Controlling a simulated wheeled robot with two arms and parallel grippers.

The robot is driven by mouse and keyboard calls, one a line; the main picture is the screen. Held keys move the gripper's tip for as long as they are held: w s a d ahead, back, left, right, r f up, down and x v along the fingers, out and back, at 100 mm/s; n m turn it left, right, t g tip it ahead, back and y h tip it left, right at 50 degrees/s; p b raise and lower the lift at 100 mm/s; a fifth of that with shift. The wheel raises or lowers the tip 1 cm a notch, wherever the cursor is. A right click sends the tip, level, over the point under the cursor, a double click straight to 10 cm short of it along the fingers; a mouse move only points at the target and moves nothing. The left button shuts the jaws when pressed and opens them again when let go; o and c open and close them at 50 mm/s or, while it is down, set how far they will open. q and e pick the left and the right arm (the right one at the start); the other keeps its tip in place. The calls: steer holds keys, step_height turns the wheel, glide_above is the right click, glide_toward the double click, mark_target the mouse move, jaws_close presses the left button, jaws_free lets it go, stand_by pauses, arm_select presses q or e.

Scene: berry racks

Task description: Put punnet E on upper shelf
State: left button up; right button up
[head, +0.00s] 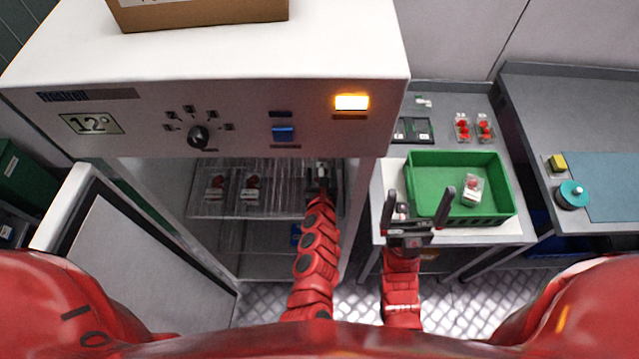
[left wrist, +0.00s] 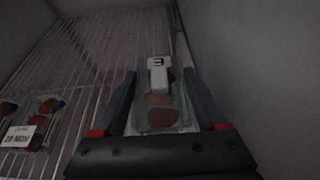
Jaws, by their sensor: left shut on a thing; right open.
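Punnet E (left wrist: 160,110), a clear box with red berries and a white label, is between the fingers of my left gripper (left wrist: 159,78) in the left wrist view. The gripper is shut on it over the wire upper shelf (left wrist: 80,65), near the right wall; I cannot tell whether the punnet touches the wires. In the head view my left gripper (head: 320,182) reaches inside the open cabinet (head: 240,110), and the punnet is mostly hidden there. My right gripper (head: 422,212) is open and empty at the left side of the green crate (head: 478,221).
Two labelled punnets (head: 232,188) stand on the shelf further left. The cabinet door (head: 130,250) is open at left. The shelf between the held punnet and the others is clear.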

arm_select(q)
steer(key=shift+a+f+b, duration=0.1)
steer(key=shift+f+b, duration=1.2)
steer(key=shift+f, duration=0.75)
steer(key=shift+f, duration=0.15)
steer(key=o, duration=1.6)
steer(key=shift+c, duration=0.2)
steer(key=shift+r, duration=0.3)
steer(key=p+v, duration=0.2)
steer(key=v, duration=1)
steer(key=shift+f, duration=0.2)
